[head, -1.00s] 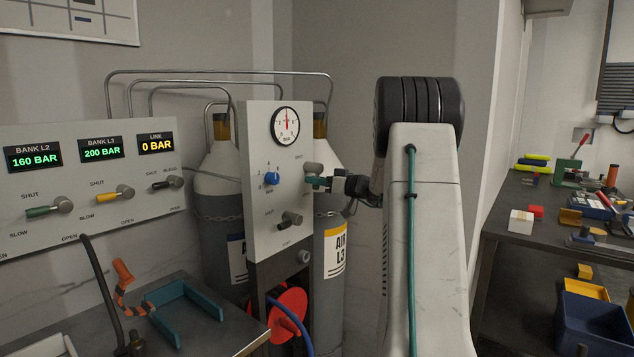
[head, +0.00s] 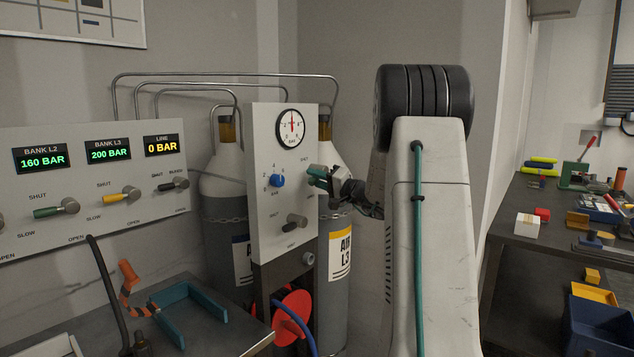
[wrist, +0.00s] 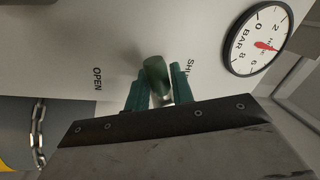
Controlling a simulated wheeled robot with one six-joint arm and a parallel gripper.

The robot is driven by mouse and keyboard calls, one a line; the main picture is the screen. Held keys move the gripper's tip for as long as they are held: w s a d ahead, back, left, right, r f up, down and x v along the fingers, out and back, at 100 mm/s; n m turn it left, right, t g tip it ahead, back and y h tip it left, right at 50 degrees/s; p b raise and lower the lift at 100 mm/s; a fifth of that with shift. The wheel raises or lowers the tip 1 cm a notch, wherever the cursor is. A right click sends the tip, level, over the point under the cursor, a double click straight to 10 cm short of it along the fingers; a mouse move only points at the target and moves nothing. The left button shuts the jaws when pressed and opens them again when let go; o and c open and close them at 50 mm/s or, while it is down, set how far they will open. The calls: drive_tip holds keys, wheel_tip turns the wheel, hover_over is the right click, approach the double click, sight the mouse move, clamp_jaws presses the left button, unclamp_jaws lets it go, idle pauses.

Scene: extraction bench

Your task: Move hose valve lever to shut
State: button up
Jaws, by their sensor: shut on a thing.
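The hose valve lever (wrist: 155,78) has a dark green grip and shows in the wrist view between my teal fingertips. Its grey hub (head: 315,170) sits at the upper right of the upright valve panel (head: 262,225). My gripper (head: 322,179) reaches the panel from the right and is shut on the lever; it also shows in the wrist view (wrist: 157,92). There the lever stands between the OPEN and SHUT words, closer to SHUT. My fingers hide most of the lever in the head view.
A round gauge (head: 291,128), a blue knob (head: 277,181) and a dark lower lever (head: 295,222) are on the same panel. Gas cylinders (head: 335,285) stand behind it. A wall panel (head: 100,210) with levers is at left, and a cluttered bench (head: 510,225) at right.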

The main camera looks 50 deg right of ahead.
drive_tip(key=m, duration=0.2)
drive_tip(key=r+m+h, duration=0.1)
drive_tip(key=m, duration=0.3)
drive_tip(key=shift+a+r+h, duration=0.2)
drive_tip(key=shift+r+h, duration=0.15)
drive_tip(key=shift+h, duration=0.05)
drive_tip(key=shift+m, duration=0.3)
drive_tip(key=o, duration=0.9)
drive_tip(key=shift+s, duration=0.1)
drive_tip(key=s, duration=0.2)
drive_tip(key=s+f, duration=0.1)
drive_tip(key=s, duration=0.4)
drive_tip(key=shift+s+d+f, duration=0.25)
drive_tip(key=shift+d, duration=0.1)
